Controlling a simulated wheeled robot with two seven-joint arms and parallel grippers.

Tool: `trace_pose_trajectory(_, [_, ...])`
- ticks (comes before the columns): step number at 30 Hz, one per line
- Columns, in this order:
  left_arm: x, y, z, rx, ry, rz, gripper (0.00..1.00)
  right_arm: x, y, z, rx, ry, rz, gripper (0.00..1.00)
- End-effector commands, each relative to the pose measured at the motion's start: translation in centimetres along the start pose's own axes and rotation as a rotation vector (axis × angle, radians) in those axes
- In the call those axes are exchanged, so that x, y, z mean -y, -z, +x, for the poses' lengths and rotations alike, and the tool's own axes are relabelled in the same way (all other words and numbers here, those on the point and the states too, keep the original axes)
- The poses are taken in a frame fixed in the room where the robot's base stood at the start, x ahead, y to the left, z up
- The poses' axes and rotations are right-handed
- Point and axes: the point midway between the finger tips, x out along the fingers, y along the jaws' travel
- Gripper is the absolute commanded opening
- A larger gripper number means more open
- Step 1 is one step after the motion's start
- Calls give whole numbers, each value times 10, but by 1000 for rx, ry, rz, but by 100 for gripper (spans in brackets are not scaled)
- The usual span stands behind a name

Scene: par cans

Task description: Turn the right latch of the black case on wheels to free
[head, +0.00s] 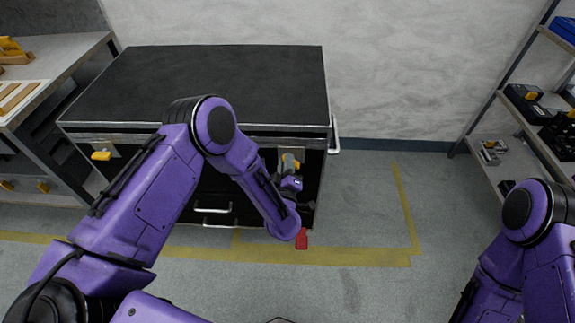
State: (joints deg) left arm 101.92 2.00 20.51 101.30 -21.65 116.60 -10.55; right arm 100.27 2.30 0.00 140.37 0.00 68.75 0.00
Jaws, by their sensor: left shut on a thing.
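The black case (215,80) stands against the wall, with a silver edge along its lid and a white handle on its right side. Its left latch, a yellow knob (101,156), shows on the front at the left. The right latch (289,160) is on the front near the right corner, a yellow piece on a light plate, partly covered. My left gripper (289,168) is at this right latch, shut on it. My left arm hides part of the case's front. My right arm is at the lower right, and its gripper is out of view.
A workbench (60,55) with yellow and wooden items stands at the left. A shelf (515,165) with several dark items stands at the right. A red object (301,239) shows low by the case's right corner. Yellow tape (350,257) marks the floor; the floor right of the case is clear.

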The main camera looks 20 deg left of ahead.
Motion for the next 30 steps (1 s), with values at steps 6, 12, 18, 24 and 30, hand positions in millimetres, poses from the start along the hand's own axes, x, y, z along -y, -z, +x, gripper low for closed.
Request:
trace_pose_trajectory(6, [3, 1, 3, -9, -5, -206, 0, 1, -4, 10, 0, 0, 0, 43])
trace_pose_trajectory(12, [6, 0, 3, -10, -6, -391, 0, 2, -7, 18, 0, 0, 0, 43])
trace_pose_trajectory(18, [9, -1, 3, -10, -6, -545, 0, 2, -10, 24, 0, 0, 0, 43])
trace_pose_trajectory(24, [10, -1, 4, -10, -8, -657, 0, 3, -12, 29, 0, 0, 0, 43])
trace_pose_trajectory(30, [10, -2, 4, -10, -9, -721, 0, 3, -13, 31, 0, 0, 0, 43])
